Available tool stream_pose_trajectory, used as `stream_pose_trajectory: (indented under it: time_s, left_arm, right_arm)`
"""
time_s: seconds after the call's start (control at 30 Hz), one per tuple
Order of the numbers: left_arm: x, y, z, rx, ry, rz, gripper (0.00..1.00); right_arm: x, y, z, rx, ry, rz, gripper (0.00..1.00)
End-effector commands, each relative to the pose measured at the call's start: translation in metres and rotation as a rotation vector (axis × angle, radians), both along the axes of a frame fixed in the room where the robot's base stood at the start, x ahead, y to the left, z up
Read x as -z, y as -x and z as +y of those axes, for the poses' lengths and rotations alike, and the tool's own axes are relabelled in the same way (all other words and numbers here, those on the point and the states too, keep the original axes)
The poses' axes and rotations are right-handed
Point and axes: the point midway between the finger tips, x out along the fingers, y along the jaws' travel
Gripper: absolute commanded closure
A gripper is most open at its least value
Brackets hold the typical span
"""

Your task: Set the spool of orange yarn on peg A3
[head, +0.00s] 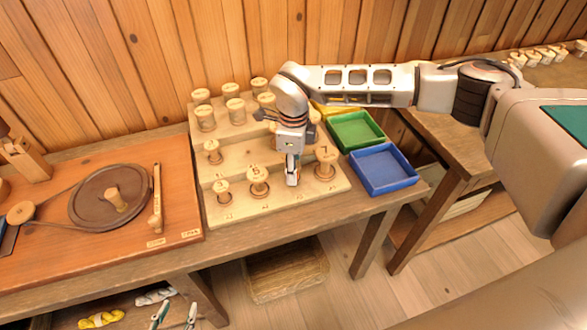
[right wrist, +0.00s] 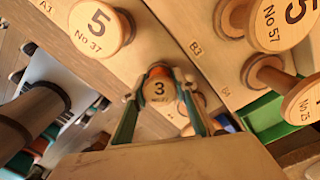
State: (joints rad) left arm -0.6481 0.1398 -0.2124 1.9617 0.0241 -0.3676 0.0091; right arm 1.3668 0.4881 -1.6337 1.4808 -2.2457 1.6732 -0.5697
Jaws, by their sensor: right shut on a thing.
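My right gripper (head: 291,180) reaches down over the front step of the wooden peg board (head: 240,150), between spools. In the right wrist view it is shut on a spool with a face marked 3 (right wrist: 159,90); an orange-brown band shows behind that face. Its lower end is hidden, so I cannot tell whether it touches a peg. My left gripper (head: 175,316) is low at the bottom edge of the head view, fingers apart and empty.
Front-step spools (head: 259,180) and (head: 325,163) flank the right gripper closely. Several spools (head: 235,110) stand on the back steps. Green (head: 355,130) and blue (head: 383,168) trays lie to the right. A board with a round disc (head: 90,200) lies left. Yellow yarn (head: 100,320) lies below.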

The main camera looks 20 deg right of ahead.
Motion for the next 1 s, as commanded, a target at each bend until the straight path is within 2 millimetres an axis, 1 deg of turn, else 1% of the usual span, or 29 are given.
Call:
stream_pose_trajectory:
  time_s: [0.83,0.87,1.0]
  left_arm:
    - [0.007,0.001,0.0,0.001,0.0,0.002,0.6]
    - [0.007,0.001,0.0,0.001,0.0,0.002,0.6]
    - [0.007,0.001,0.0,0.001,0.0,0.002,0.6]
  right_arm:
    - [0.013,0.0,0.0,0.0,0.0,0.0,0.88]
    - [0.013,0.0,0.0,0.0,0.0,-0.001,0.65]
    - [0.012,0.0,0.0,0.0,0.0,-0.001,0.65]
